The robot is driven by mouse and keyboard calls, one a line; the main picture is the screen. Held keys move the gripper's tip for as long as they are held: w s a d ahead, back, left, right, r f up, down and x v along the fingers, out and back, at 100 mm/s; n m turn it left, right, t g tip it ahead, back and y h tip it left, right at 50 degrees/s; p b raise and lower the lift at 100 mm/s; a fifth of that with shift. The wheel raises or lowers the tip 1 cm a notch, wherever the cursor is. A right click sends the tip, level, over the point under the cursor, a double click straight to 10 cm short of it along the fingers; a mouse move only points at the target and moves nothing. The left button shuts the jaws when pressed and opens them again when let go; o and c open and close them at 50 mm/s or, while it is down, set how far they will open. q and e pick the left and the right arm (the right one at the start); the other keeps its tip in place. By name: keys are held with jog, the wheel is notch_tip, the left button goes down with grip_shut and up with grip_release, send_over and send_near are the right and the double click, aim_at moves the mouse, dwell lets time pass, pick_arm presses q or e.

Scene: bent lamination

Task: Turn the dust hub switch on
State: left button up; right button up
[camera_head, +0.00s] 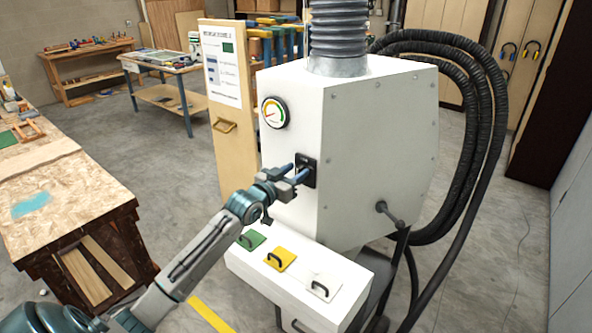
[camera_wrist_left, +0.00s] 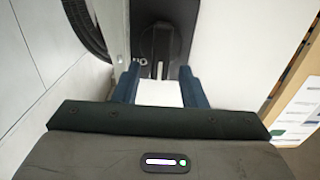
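The dust hub (camera_head: 375,140) is a white cabinet with a dial gauge on its front. Its switch is a black plate (camera_head: 309,166), partly hidden behind my left gripper (camera_head: 296,172). In the left wrist view the plate (camera_wrist_left: 183,75) carries a dark upright knob (camera_wrist_left: 161,45). My left gripper (camera_wrist_left: 160,82) is open, with its two blue fingers apart and the knob straight ahead between their lines. White cabinet surface shows between the fingers. I cannot tell whether the fingertips touch the plate. My right gripper is not in view.
A white box with green, yellow and white handled lids (camera_head: 281,259) sits low in front of the hub. Black hoses (camera_head: 483,130) curve along its right. A workbench (camera_head: 80,190) stands left, and a wooden panel with a notice (camera_head: 222,70) is behind. Open floor lies between.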

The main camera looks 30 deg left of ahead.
pick_arm(q)
jog(key=shift+w, duration=0.4)
jog(key=c, duration=0.7)
grip_shut()
jog(key=shift+d, duration=0.1)
jog(key=m+b, duration=0.3)
jog(key=m, duration=0.1)
jog(key=d+f+m+b, duration=0.1)
jog(key=m+b, duration=0.2)
jog(key=m, duration=0.1)
jog(key=d+m+b, duration=0.1)
jog(key=m+b, duration=0.2)
jog(key=m, duration=0.1)
jog(key=shift+s+f, duration=0.1)
jog(key=shift+f, duration=0.05)
